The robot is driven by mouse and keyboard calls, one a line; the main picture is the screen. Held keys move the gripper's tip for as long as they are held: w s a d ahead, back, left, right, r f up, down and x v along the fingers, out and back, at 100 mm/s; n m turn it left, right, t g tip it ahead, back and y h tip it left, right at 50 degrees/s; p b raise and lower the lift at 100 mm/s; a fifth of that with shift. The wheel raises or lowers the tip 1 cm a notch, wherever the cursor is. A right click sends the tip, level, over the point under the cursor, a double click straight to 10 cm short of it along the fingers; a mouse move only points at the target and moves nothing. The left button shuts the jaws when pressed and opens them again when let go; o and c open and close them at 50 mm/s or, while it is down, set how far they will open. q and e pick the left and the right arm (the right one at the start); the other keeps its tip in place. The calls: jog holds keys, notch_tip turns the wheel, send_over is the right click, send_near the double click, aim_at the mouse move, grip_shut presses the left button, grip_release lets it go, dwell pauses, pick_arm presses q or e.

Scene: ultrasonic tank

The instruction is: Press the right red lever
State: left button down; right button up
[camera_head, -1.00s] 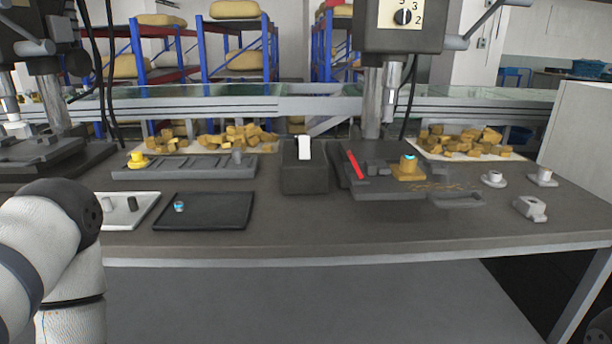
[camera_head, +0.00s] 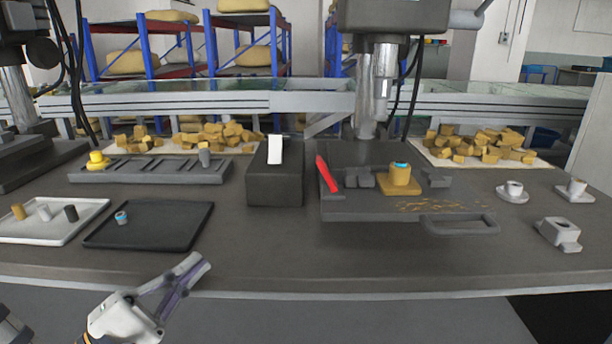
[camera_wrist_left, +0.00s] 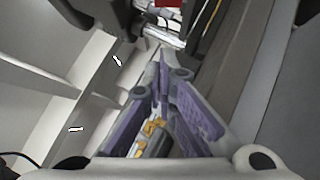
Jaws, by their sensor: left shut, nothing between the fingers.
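The red lever (camera_head: 327,174) stands at the left side of the dark vise plate (camera_head: 350,206) under the right drill press, tilted and leaning left at its top. My left gripper (camera_head: 198,263) is in front of the table's near edge, lower left of the lever and well apart from it. Its two fingers meet at the tips with nothing between them. In the left wrist view the purple-lined fingers of the gripper (camera_wrist_left: 163,72) converge. I cannot make out the lever in that view. My right gripper is not in view.
A dark box (camera_head: 275,180) with a white top piece stands just left of the lever. A black tray (camera_head: 150,236) and a white tray (camera_head: 75,228) lie at the left. A wooden block (camera_head: 399,180) sits on the vise plate. The table's front middle is clear.

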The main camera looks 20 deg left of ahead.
aim_at(326, 174)
pick_arm(q)
jog(key=s+d+x, duration=0.1)
jog(key=d+x, duration=0.1)
jog(key=x, duration=2)
jog(key=shift+d+r, duration=0.45)
jog(key=shift+w, duration=0.2)
